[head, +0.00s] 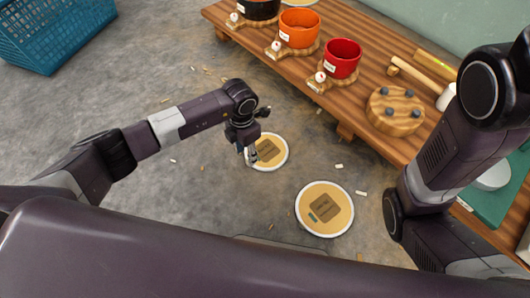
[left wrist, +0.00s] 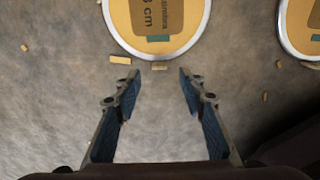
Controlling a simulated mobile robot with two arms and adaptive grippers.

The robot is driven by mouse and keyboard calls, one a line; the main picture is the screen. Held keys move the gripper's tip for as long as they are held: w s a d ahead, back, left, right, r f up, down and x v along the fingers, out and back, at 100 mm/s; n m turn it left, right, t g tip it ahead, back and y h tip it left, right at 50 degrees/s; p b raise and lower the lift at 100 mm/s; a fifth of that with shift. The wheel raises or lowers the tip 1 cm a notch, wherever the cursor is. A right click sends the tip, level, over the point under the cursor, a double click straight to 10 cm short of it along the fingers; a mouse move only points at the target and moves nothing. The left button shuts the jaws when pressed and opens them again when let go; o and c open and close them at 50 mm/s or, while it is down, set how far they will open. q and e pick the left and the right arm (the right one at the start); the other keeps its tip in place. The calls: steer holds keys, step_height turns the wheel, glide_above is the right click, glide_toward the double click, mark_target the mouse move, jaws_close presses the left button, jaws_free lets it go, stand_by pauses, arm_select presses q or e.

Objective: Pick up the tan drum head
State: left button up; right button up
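Two round tan drum heads with pale rims and brown labels lie flat on the floor. The smaller drum head (head: 277,146) is partly covered by my left gripper (head: 250,156) in the head view. The larger drum head (head: 324,208) lies to its lower right. In the left wrist view, my left gripper (left wrist: 159,74) is open and empty, its fingers apart just below the rim of one drum head (left wrist: 150,30). Part of another drum head (left wrist: 302,30) shows at the upper right. My right arm shows at the right of the head view, but its gripper is out of sight.
A low wooden bench (head: 370,75) runs along the right with an orange bowl (head: 299,28), a red bowl (head: 342,58) and a round wooden block with pegs (head: 395,110). A blue crate (head: 55,35) stands at the upper left. Small wood chips litter the otherwise open concrete floor.

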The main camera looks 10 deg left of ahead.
arm_select(q)
steer(key=shift+w+d+f+b, duration=0.1)
steer(key=shift+w+f+b, duration=0.05)
steer(key=shift+f+b, duration=2.5)
steer(key=shift+c, duration=0.5)
jaws_close()
